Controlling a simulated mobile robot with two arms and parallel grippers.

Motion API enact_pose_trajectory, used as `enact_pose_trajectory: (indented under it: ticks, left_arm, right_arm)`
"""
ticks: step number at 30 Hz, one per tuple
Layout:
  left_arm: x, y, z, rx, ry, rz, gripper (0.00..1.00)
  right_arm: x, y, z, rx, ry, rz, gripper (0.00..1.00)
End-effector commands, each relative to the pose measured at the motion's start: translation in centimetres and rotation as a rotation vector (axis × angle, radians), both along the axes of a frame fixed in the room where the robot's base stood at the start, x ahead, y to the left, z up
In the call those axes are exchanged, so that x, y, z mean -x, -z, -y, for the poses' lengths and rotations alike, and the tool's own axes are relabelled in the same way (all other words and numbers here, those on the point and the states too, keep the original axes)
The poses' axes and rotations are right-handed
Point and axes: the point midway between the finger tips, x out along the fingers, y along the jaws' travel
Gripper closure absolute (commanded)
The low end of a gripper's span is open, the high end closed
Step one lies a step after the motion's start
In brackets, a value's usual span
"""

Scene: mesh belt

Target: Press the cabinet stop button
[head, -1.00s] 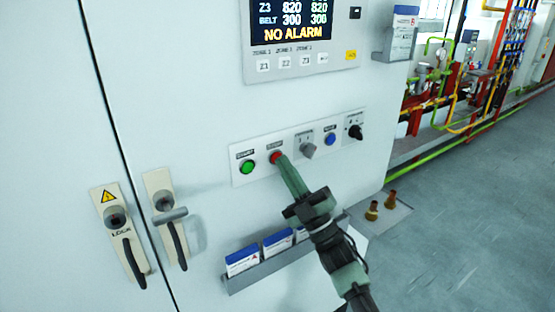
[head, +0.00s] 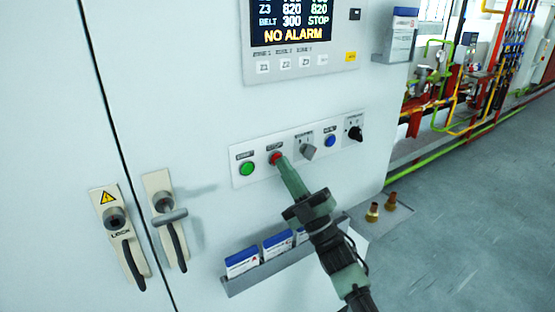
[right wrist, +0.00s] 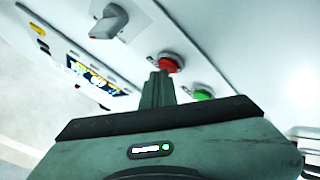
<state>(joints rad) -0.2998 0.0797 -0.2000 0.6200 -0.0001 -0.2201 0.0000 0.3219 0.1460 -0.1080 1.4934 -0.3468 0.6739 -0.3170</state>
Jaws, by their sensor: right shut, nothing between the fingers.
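The red stop button (head: 275,158) is on the white button panel of the cabinet, just right of the green button (head: 247,168). My right gripper (head: 282,163) is shut and empty, with its fingertips at the red button, seemingly touching it. In the right wrist view the red button (right wrist: 171,62) shows just beyond the fingertips (right wrist: 158,78). The display (head: 292,22) above reads BELT 300 STOP and NO ALARM. My left gripper is not in view.
A grey selector (head: 307,151), a blue button (head: 330,140) and a black knob (head: 354,132) sit to the right on the panel. A rack (head: 232,285) with blue-and-white boxes is below. Door handles (head: 170,217) are at left.

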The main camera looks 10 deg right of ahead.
Motion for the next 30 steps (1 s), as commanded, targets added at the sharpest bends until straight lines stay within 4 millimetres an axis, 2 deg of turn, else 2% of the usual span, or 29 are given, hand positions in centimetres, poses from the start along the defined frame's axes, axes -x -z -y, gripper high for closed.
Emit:
enact_pose_trajectory:
  ticks: [6, 17, 30]
  left_arm:
    - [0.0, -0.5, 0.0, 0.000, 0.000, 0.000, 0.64]
    - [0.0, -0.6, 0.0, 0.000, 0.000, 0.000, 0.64]
    - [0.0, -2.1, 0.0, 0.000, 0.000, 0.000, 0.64]
  right_arm:
    - [1.1, 0.0, 0.4, 0.000, 0.000, -0.001, 1.00]
    - [1.3, 0.0, 0.5, 0.000, 0.000, -0.001, 1.00]
    - [5.2, 0.0, 1.9, 0.001, 0.000, -0.002, 1.00]
